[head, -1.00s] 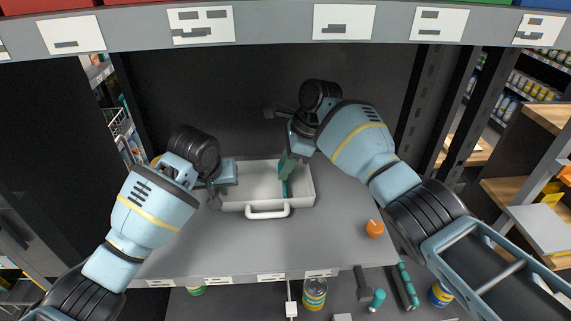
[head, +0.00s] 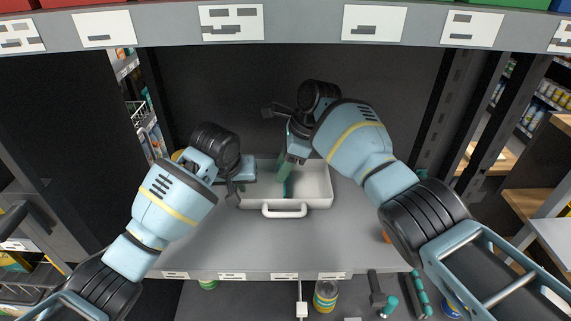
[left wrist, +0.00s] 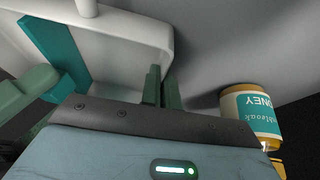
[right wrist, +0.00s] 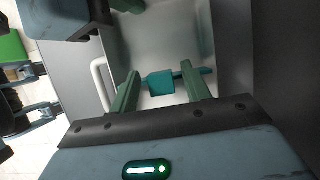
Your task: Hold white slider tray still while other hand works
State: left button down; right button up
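The white slider tray (head: 322,200) sits on the grey shelf, its handle (head: 284,211) facing me. A teal piece (right wrist: 160,83) lies inside it and also shows in the left wrist view (left wrist: 52,48). My left gripper (head: 238,190) is at the tray's left side. In the left wrist view its fingers (left wrist: 162,88) are close together at the tray wall (left wrist: 150,40) and pinch it. My right gripper (head: 285,172) reaches down into the tray. In the right wrist view its fingers (right wrist: 162,88) are spread either side of the teal piece, with gaps showing.
A honey jar (left wrist: 250,115) stands near my left gripper. An orange ball (head: 386,236) is right of the tray, partly behind my right arm. The grey shelf (head: 240,245) in front of the tray is clear. A labelled shelf edge (head: 300,25) crosses above.

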jog(key=shift+d, duration=0.1)
pick_arm(q)
jog(key=shift+a, duration=0.1)
pick_arm(e)
jog(key=shift+d+r, duration=0.2)
jog(key=shift+r, duration=0.25)
jog(key=v, duration=1.1)
pick_arm(q)
jog(key=c, duration=1.6)
grip_release()
jog(key=v, duration=1.2)
jog(key=shift+r, duration=0.1)
